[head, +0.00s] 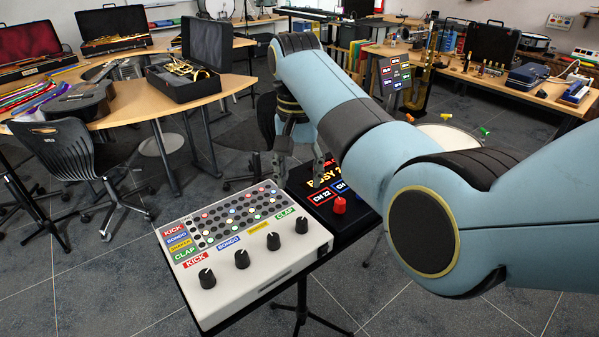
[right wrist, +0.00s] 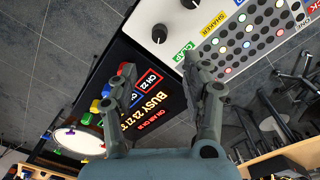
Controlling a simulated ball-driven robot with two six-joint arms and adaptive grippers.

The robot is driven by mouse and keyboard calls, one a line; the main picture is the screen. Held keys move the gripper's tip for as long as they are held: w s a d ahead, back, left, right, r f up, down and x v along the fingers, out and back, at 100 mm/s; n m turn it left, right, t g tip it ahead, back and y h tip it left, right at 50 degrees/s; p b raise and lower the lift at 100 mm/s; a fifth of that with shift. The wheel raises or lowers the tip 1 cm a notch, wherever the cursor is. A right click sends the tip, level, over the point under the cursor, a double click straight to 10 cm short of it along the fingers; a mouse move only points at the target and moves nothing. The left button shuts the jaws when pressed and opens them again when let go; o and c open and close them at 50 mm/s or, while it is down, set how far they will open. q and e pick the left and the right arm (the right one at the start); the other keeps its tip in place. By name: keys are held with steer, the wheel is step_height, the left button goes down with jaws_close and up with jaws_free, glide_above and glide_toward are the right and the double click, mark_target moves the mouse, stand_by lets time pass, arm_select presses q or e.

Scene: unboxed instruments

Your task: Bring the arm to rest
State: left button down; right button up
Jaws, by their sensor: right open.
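My right arm (head: 350,115) comes in from the right in the head view and reaches across the instrument stand. Its gripper (head: 300,170) points down over the back edge of the gear, partly hidden behind the arm. In the right wrist view the two fingers of the gripper (right wrist: 158,66) are spread apart with nothing between them. Below them are the black panel (right wrist: 140,62) with a lit "BUSY" sign and the white drum machine (right wrist: 180,42). My left gripper is not in view.
The white drum machine (head: 262,285) with knobs and coloured labels stands beside the black panel with a red knob (head: 339,205). A chair (head: 75,165) and a table with instrument cases (head: 190,85) are at left. A right-hand table (head: 530,95) holds more instruments. Open floor lies front left.

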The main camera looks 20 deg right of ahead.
steer(key=s+d+f+n+t, duration=0.1)
steer(key=s+d+f, duration=0.3)
steer(key=s, duration=0.3)
steer(key=s+d+f+n+t, duration=0.1)
steer(key=s+d+f, duration=0.25)
steer(key=s, duration=0.35)
steer(key=s+d+r+n+t, duration=0.15)
steer(key=s+r, duration=0.25)
steer(key=s, duration=0.6)
steer(key=s+d+r+n+t, duration=0.1)
steer(key=s+d+r+n, duration=0.2)
steer(key=s, duration=0.6)
step_height(320, 180, down, 32)
steer(key=d+g+b, duration=0.2)
steer(key=b, duration=0.6)
steer(key=s+f+b, duration=0.3)
steer(key=s+f, duration=0.7)
steer(key=f, duration=0.2)
steer(key=s+d+f+g+b, duration=0.1)
steer(key=s+f+b, duration=0.3)
steer(key=s+f, duration=0.6)
step_height(320, 180, down, 4)
steer(key=shift+r+m, duration=0.25)
steer(key=shift+m, duration=0.1)
